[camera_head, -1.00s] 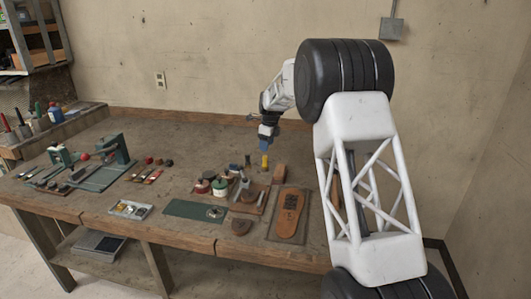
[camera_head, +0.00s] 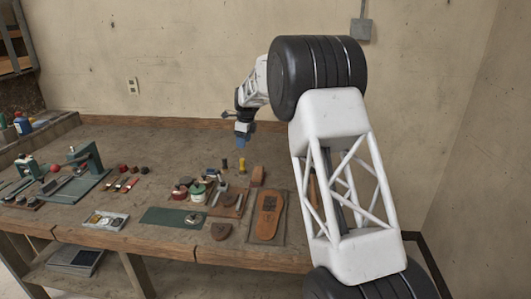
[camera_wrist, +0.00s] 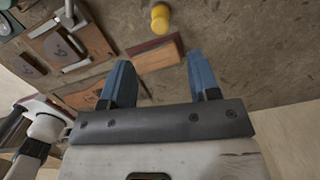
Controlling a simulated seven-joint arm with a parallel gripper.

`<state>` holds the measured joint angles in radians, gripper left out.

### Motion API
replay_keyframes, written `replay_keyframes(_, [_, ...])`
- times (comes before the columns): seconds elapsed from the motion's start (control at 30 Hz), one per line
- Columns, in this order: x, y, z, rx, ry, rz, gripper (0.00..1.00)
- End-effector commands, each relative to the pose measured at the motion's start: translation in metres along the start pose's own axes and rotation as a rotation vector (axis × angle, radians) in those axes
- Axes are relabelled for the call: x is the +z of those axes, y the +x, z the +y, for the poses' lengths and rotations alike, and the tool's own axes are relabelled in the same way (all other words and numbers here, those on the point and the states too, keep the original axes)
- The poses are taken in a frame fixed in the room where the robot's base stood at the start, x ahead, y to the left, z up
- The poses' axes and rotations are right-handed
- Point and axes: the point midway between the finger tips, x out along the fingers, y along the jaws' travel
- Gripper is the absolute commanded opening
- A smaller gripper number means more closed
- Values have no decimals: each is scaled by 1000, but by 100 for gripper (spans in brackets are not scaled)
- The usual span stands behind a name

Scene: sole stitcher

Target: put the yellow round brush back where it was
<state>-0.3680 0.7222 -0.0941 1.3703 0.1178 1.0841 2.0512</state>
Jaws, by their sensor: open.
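The yellow round brush (camera_head: 242,166) stands upright on the workbench, behind the tools in the middle. In the wrist view the brush (camera_wrist: 160,18) shows near the top edge, beyond the fingertips. My gripper (camera_head: 243,141) is just above the brush in the head view, with a small gap between them. In the wrist view my gripper (camera_wrist: 160,70) has its two blue fingers spread apart with nothing between them.
A brown block (camera_head: 258,175) stands right of the brush and a small dark upright piece left of it. A sole (camera_head: 267,215) on a board and several round tins (camera_head: 197,188) lie nearer the front. Bench is clear behind the brush.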

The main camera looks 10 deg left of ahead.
Motion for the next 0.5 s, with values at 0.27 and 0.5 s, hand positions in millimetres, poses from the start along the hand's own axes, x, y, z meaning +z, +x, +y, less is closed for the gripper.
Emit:
replay_keyframes(0.27, [-1,-1,0,-1,-2,0,56])
replay_keyframes(0.5, [-16,-20,9,-8,-45,0,56])
